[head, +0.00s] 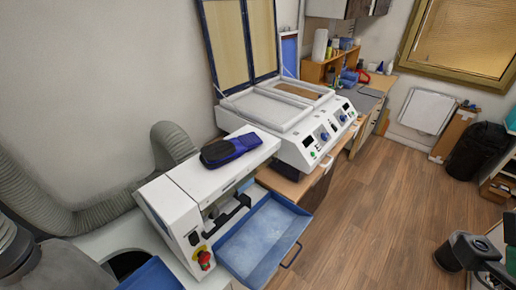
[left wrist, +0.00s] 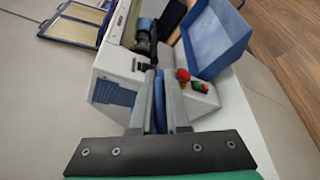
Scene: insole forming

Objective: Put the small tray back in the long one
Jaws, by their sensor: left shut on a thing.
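The long blue tray (head: 262,245) sticks out of the front of the white machine, with a wire handle on its near right side. It also shows in the left wrist view (left wrist: 217,42). The small tray (head: 152,276) seems to be the blue piece at the bottom edge of the head view, mostly cut off. My left gripper (left wrist: 158,78) is shut on a thin blue piece (left wrist: 159,105), which looks like the small tray's wall.
The white machine (head: 180,205) has a red knob (head: 204,258) beside the long tray and a dark blue pouch (head: 230,148) on top. A grey hose (head: 75,215) runs at the left. A white press (head: 290,120) stands behind. The wooden floor at the right is open.

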